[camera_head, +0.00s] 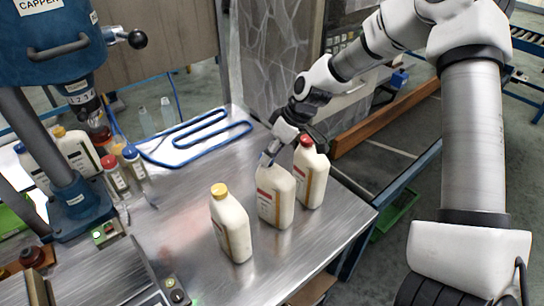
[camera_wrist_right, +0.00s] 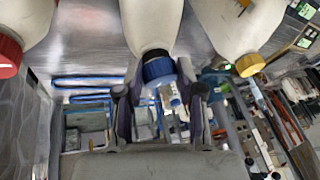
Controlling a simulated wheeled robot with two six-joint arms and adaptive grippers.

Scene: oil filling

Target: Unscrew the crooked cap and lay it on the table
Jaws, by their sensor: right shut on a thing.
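Three cream bottles stand on the metal table (camera_head: 185,230) in the head view. The middle bottle (camera_head: 275,197) has a blue cap, mostly hidden by my right gripper (camera_head: 269,156) in the head view. In the right wrist view the blue cap (camera_wrist_right: 158,70) sits at the mouth of this bottle (camera_wrist_right: 153,25), between the fingers of my right gripper (camera_wrist_right: 160,83), which is shut on it. The cap looks slightly tilted. The left gripper is in neither view.
A yellow-capped bottle (camera_head: 231,228) stands left of the middle one, and a red-capped bottle (camera_head: 310,175) stands close at its right. A blue capping machine (camera_head: 55,50) and more bottles (camera_head: 78,150) are at the left.

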